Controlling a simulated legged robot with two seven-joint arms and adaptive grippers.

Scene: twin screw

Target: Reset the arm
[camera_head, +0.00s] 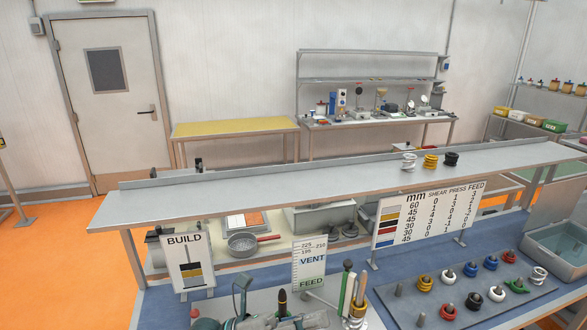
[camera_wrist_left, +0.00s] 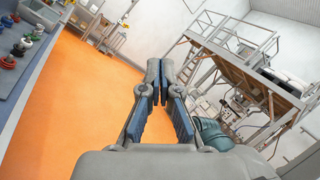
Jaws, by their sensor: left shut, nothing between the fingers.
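My left gripper (camera_wrist_left: 160,85) shows in the left wrist view, with its two grey and blue fingers shut together and nothing between them. It is held in the air above the orange floor (camera_wrist_left: 75,105), apart from the bench and from the metal frame. I cannot make out this gripper clearly in the head view. My right gripper does not show in either view.
The blue workbench (camera_head: 400,265) carries a peg board with several coloured rings (camera_head: 447,312), a grey tub (camera_head: 560,245) and a green machine (camera_head: 255,322). A raised grey shelf (camera_head: 270,178) crosses above it. A metal frame (camera_wrist_left: 245,65) stands right of the gripper.

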